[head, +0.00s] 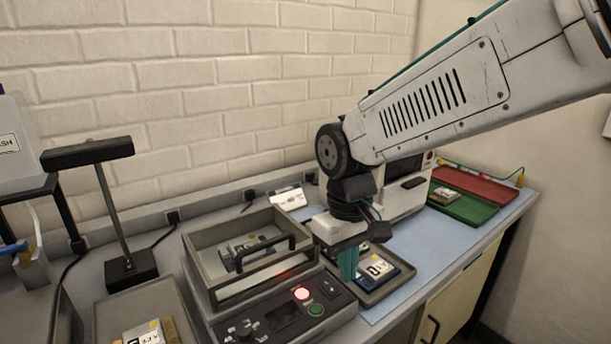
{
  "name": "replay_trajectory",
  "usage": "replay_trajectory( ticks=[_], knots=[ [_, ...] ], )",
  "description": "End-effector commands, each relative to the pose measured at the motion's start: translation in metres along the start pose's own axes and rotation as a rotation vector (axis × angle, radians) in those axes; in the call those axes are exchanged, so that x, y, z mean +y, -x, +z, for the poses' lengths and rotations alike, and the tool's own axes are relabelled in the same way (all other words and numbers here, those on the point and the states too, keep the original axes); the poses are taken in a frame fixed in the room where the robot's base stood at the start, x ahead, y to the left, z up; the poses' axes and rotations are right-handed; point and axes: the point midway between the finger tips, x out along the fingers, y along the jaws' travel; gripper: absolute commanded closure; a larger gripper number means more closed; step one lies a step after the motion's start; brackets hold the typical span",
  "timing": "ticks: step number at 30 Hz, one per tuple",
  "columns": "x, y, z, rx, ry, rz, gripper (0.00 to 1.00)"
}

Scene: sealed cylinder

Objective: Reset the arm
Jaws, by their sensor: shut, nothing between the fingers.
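My gripper (348,264) hangs from my arm at the middle right of the head view, its teal fingers pointing down. The fingers are shut and hold nothing. They are over the left part of a dark tray (400,283), beside a board with a white label (379,268) lying in it. I cannot tell whether the fingertips touch the tray or the board. My arm reaches in from the upper right and hides part of a white device (405,190) behind it.
A grey box (205,262) with a clear, handled lid stands left of my gripper, with a control panel (285,318) in front. A black lamp (118,215) and another tray (112,308) are at left. Green (462,206) and red (480,184) trays lie at far right. Blue mat (440,250) is clear between.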

Motion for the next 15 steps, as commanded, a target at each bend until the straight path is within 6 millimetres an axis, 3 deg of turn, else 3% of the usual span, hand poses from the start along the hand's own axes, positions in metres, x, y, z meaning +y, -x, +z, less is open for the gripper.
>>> replay_trajectory(
  ticks=[9, 15],
  knots=[
    [0.046, 0.019, 0.132, 0.021, -0.246, -0.012, 1.0],
    [0.06, 0.02, 0.203, 0.086, -0.414, -0.009, 1.0]
  ],
)
